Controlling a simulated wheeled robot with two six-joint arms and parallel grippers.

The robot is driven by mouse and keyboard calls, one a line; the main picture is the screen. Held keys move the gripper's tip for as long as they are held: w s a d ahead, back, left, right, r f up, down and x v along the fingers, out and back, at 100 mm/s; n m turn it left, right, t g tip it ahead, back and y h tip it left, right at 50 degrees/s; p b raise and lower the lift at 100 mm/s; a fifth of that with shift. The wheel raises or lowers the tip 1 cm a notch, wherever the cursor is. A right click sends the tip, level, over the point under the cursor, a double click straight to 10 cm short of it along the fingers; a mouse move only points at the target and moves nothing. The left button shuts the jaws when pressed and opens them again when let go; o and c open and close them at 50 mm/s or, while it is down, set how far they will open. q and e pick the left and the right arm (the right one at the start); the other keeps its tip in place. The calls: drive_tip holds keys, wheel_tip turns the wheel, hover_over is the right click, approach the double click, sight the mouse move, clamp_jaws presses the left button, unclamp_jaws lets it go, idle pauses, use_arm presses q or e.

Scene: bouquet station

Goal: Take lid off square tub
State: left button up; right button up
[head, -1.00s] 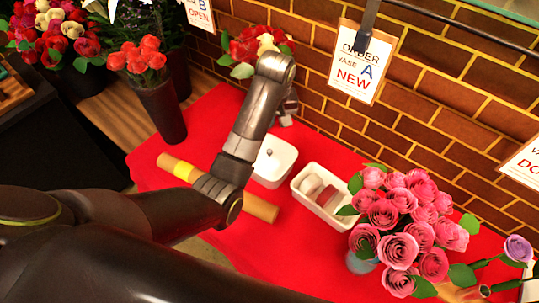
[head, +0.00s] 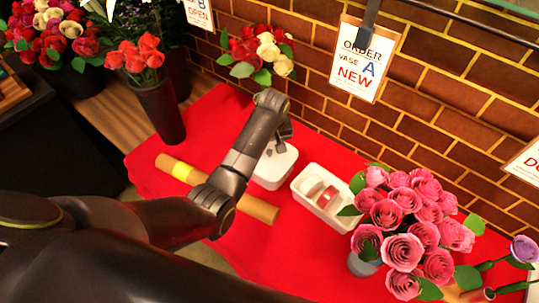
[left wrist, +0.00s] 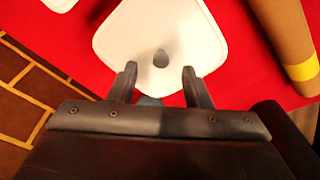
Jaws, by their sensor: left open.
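The square tub (head: 270,177) is white and stands on the red tabletop, partly hidden behind my left arm in the head view. Its white lid (left wrist: 130,40) is on it, with a small grey knob (left wrist: 160,58) in the middle. My left gripper (left wrist: 160,82) is open. In the left wrist view its two fingers are spread over the lid's near edge, with the knob between and just beyond the fingertips. Nothing is held. In the head view my left gripper (head: 281,140) is above the tub. My right gripper is not in view.
An open white tray (head: 327,205) with rolls in it stands right of the tub. A brown paper roll with a yellow band (head: 180,170) lies to the left. Pink roses (head: 410,225) stand at the right, and a brick wall (head: 440,110) is behind.

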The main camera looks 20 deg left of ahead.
sight(269, 151)
use_arm(q)
drive_tip(key=f, duration=0.3)
drive_tip(key=shift+w+a, duration=0.3)
drive_tip(key=shift+w, duration=0.05)
drive_tip(key=shift+w+f, duration=0.1)
drive_tip(key=shift+f, duration=0.5)
clamp_jaws()
drive_tip(key=shift+r, duration=0.1)
